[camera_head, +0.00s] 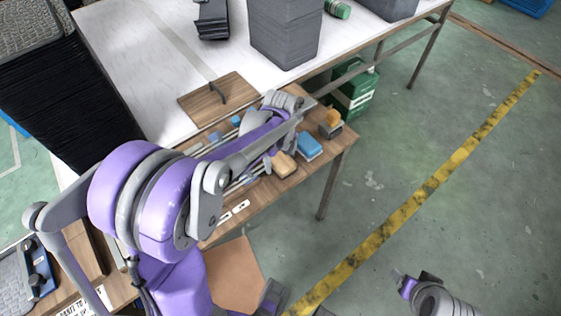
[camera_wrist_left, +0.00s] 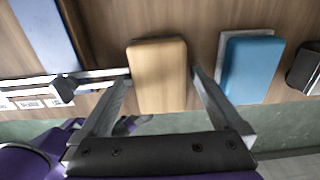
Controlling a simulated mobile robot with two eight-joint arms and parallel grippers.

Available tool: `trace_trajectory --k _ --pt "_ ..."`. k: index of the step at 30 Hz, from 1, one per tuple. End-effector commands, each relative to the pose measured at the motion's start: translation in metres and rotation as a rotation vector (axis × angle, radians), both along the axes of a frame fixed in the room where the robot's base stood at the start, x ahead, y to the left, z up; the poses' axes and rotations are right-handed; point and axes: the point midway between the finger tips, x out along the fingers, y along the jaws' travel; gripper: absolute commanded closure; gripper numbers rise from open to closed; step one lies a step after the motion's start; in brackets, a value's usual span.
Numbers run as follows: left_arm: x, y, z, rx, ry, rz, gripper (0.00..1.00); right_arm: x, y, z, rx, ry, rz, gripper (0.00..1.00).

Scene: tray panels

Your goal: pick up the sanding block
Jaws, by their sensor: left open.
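The tan block (camera_wrist_left: 158,62) with rounded edges, which looks like the sanding block, lies flat on the wooden surface. It also shows in the head view (camera_head: 284,165), just right of my left gripper (camera_head: 272,150). In the left wrist view my left gripper (camera_wrist_left: 161,84) is open, with one finger on either side of the tan block's near part. I cannot tell whether either finger touches it. In the head view my left forearm covers part of the wooden surface. Part of my right arm (camera_head: 428,293) shows at the lower right; its jaws are unclear.
A blue block (camera_wrist_left: 250,68) on a pale base lies close right of the tan block. A dark block with an orange top (camera_head: 331,124) is beyond it. Open floor lies right.

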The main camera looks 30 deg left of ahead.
Motion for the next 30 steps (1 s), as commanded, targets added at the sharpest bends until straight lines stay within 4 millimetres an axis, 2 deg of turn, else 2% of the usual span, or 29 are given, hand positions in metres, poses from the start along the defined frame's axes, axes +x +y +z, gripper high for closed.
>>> trace_trajectory --k 7,18,21,27,30 --pt "-0.0001 -0.0001 -0.0014 0.000 0.000 0.000 0.02 0.0000 0.0000 0.0000 0.000 0.000 0.000 0.28" --pt "-0.0001 0.0000 -0.0012 0.000 0.000 0.001 0.68 0.0000 0.0000 0.0000 0.000 0.000 0.000 0.28" --pt "-0.0001 0.0001 -0.0011 0.000 0.000 0.001 0.83 0.0000 0.0000 0.0000 0.000 0.000 0.000 0.28" --pt "-0.0001 0.0001 -0.0003 0.000 0.000 0.001 0.83 0.0000 0.0000 0.0001 0.000 0.000 0.000 0.28" --pt "0.0002 0.0001 0.0066 0.000 0.000 0.001 0.83 0.0002 0.0000 0.0012 0.000 0.000 0.000 0.28"
